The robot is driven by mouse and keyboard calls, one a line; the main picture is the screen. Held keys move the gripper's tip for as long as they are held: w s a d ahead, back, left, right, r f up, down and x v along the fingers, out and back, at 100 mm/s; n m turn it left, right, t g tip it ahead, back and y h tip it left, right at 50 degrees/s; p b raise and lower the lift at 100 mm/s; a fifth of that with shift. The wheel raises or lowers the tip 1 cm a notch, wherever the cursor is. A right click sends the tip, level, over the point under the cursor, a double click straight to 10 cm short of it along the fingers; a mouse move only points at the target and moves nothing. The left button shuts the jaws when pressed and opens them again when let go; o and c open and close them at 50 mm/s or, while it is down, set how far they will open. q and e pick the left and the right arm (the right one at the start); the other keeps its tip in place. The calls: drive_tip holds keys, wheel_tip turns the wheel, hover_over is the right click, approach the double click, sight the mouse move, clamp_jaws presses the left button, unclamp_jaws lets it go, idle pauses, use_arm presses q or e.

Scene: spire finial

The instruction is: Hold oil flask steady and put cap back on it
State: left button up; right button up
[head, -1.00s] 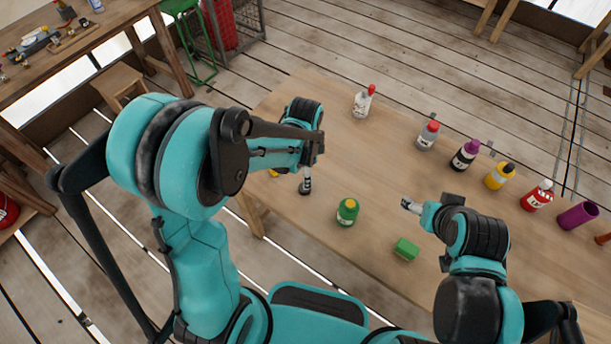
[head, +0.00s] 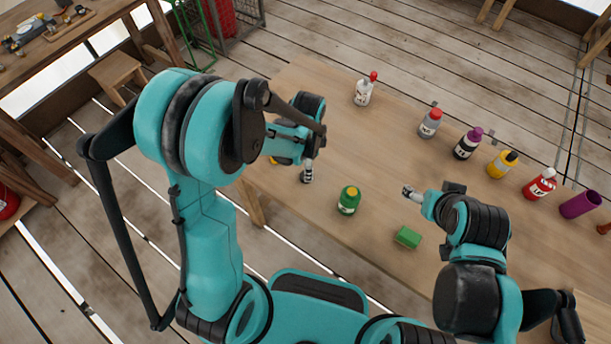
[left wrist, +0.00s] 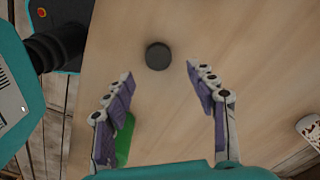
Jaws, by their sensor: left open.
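A green bottle (head: 348,203) with a yellow top stands upright near the table's front edge. I cannot tell for sure that it is the oil flask. My left gripper (head: 307,172) is above the table to its left, apart from it. In the left wrist view my left gripper (left wrist: 160,82) is open, with nothing between its fingers. A black round cap-like disc (left wrist: 158,56) shows there just beyond the fingertips. A green thing (left wrist: 124,142) is partly hidden by one finger. My right gripper (head: 410,192) is over the table right of the green bottle; its opening is unclear.
A green block (head: 407,237) lies near the front edge. A white bottle (head: 363,93) stands at the back, and a row runs right from it: grey (head: 430,124), black (head: 466,146), yellow (head: 500,166), red (head: 538,188) bottles and a purple cylinder (head: 580,204). The middle table is clear.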

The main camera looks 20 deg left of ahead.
use_arm(q)
drive_tip(key=f, duration=0.1)
drive_tip(key=f+b, duration=0.1)
drive_tip(key=f, duration=0.1)
drive_tip(key=f+b, duration=0.1)
drive_tip(key=f, duration=0.1)
drive_tip(key=shift+s+a+f, duration=0.1)
drive_tip(key=shift+a+f, duration=0.1)
drive_tip(key=shift+a, duration=0.05)
drive_tip(key=shift+r, duration=0.1)
drive_tip(key=c, duration=0.8)
